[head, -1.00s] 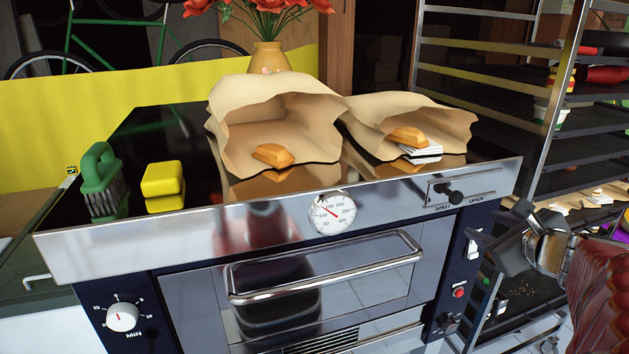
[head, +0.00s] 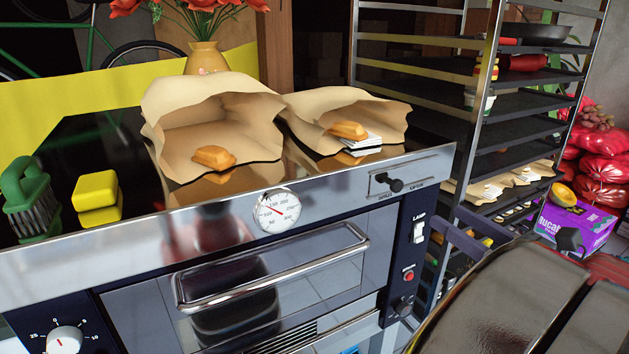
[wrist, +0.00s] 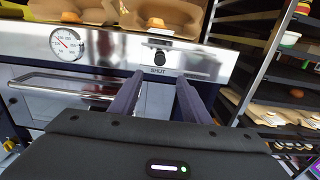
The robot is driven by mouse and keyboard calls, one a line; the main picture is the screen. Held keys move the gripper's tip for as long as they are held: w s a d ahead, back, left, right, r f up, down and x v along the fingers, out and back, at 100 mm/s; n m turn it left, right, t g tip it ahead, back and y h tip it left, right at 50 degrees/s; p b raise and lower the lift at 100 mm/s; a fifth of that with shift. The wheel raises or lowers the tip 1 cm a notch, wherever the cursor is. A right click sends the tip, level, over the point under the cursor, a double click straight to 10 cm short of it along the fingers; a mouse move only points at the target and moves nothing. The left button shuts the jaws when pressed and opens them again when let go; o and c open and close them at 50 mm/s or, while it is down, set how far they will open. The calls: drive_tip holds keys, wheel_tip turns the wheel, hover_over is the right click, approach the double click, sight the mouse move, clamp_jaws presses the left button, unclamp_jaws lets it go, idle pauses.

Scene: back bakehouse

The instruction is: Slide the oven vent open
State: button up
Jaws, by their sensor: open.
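The oven vent is a black knob (head: 397,185) on a slotted steel plate (head: 428,168) at the right end of the oven's front rim. The knob sits at the left end of its slot. In the wrist view the knob (wrist: 160,57) is above the word SHUT; its OPEN label is not readable there. My gripper (wrist: 160,78) is open and empty, its two fingers pointing at the plate, with the knob just beyond and between the tips. Whether they touch anything is unclear. In the head view my arm fills the lower right.
A round dial (head: 276,211) and the oven door handle (head: 275,270) are left of and below the vent. Two paper bags with loaves, a yellow sponge (head: 97,195) and a green brush (head: 27,198) are on top. A rack (head: 510,105) stands close on the right.

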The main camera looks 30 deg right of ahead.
sight(399, 186)
drive_tip(key=shift+w, duration=0.15)
drive_tip(key=shift+w+a, duration=0.2)
drive_tip(key=shift+w, duration=6.6)
clamp_jaws()
